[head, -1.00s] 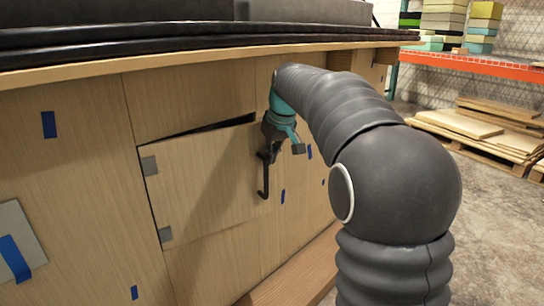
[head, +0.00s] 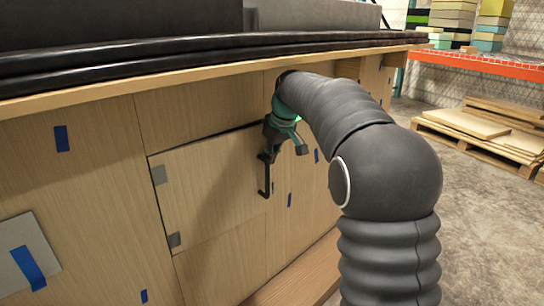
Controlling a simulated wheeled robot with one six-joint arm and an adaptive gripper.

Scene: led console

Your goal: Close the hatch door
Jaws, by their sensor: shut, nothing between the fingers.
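The hatch door (head: 212,190) is a light wood panel in the front of the wooden console, in the middle of the head view. My gripper (head: 270,155) is shut and empty, just above and at the handle by the door's upper right. I cannot tell whether it touches the door. The arm hides part of the front to the right.
The console's black padded edge (head: 200,48) overhangs the front above the door. A wooden ledge (head: 300,278) runs along the bottom right. Pallets with boards (head: 485,125) stand on the floor at the right, with open concrete floor before them.

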